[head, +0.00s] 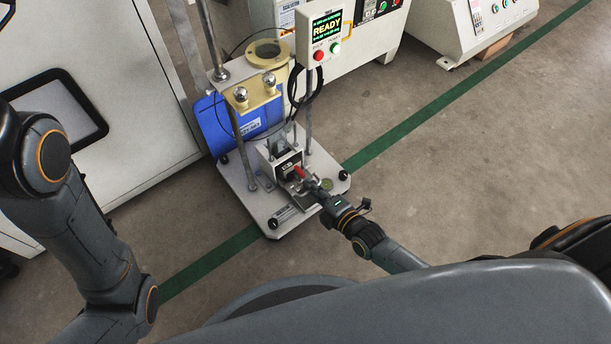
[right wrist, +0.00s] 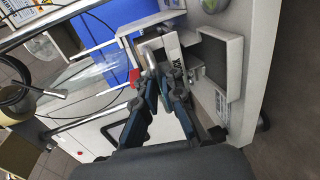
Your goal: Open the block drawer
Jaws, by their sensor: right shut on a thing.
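The block drawer unit (head: 283,158) is a small pale metal housing with a dark opening on the test machine's base plate. It also shows in the right wrist view (right wrist: 213,62). My right gripper (head: 305,182) is at its front, beside a red part (head: 299,171). In the right wrist view my gripper's fingertips (right wrist: 161,76) close around the end of a bent metal handle (right wrist: 150,55); the red part (right wrist: 134,77) is just left of them. The fingers hide part of the grip. I cannot tell how far the drawer is out. My left gripper is out of view.
The machine's base plate (head: 258,209) stands on the floor over a green line (head: 400,131). A blue drum (head: 215,125) and a control box reading READY (head: 325,36) are behind the unit. White cabinets stand left and behind. Floor at right is clear.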

